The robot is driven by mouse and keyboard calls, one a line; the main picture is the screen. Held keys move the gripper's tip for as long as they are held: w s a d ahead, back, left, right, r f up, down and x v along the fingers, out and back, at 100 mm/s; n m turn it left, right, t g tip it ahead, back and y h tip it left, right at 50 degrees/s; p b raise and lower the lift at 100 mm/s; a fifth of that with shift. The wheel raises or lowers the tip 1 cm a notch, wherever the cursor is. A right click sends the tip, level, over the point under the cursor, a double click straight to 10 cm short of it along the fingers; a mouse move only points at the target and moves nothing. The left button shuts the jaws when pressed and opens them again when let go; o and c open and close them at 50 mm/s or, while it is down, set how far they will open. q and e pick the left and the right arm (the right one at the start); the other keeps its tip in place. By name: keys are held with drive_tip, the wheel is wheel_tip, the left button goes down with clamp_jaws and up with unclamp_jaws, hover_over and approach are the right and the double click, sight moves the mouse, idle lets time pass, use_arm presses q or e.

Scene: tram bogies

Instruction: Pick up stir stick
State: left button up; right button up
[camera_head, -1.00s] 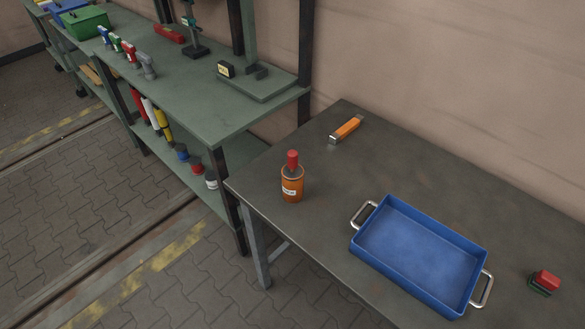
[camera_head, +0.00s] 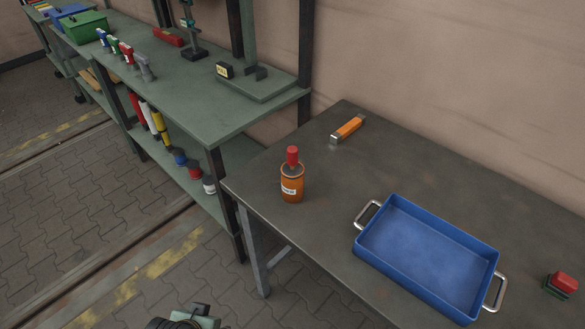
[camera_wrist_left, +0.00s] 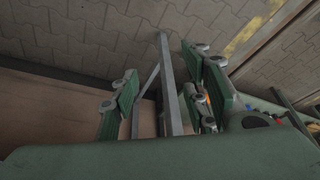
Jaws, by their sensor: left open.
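No plain stir stick can be made out for certain. An orange can (camera_head: 291,190) with a white label stands upright near the table's left corner. A red-topped piece (camera_head: 292,156) rises from its mouth; its lower part is hidden in the can. My left gripper (camera_wrist_left: 165,98) shows in the left wrist view with its green-padded fingers wide apart and nothing between them. Part of my left arm's end shows at the bottom edge of the head view, below the table's left end and apart from the can. My right gripper is not in view.
The dark table (camera_head: 335,240) also holds a blue tray (camera_head: 428,305) with metal handles, an orange-handled tool (camera_head: 348,128) and a red-and-green block (camera_head: 561,285). A green shelf unit (camera_head: 215,122) with tools stands left of the table. The tabletop around the can is clear.

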use_arm(q)
drive_tip(key=w+d+r+m+t+h, duration=0.15)
drive_tip(key=w+d+r+t, duration=0.3)
drive_tip(key=w+r, duration=0.45)
drive_tip(key=w+d+r+t+h, duration=0.25)
drive_tip(key=w+d+r, duration=0.25)
drive_tip(key=w+r, duration=0.35)
drive_tip(key=m+t+h, duration=0.2)
drive_tip(key=t+h, duration=0.2)
drive_tip(key=t, duration=0.1)
approach(290, 159)
drive_tip(key=x, duration=0.4)
drive_tip(key=shift+w+r, duration=0.2)
drive_tip(key=shift+r, duration=0.35)
drive_tip(key=shift+x, duration=0.85)
drive_tip(key=shift+w+d+f+p, duration=0.2)
drive_tip(key=shift+w+d, duration=0.25)
drive_tip(key=shift+w, duration=0.35)
drive_tip(key=shift+w+d+f+p, duration=0.2)
drive_tip(key=shift+w+d, duration=0.25)
drive_tip(key=shift+w, duration=0.3)
drive_tip(key=shift+w+d+f+p, duration=0.1)
drive_tip(key=shift+w+d+f, duration=0.1)
drive_tip(key=shift+w+d, duration=0.45)
drive_tip(key=shift+w+a, duration=0.15)
drive_tip(key=shift+a, duration=0.1)
clamp_jaws()
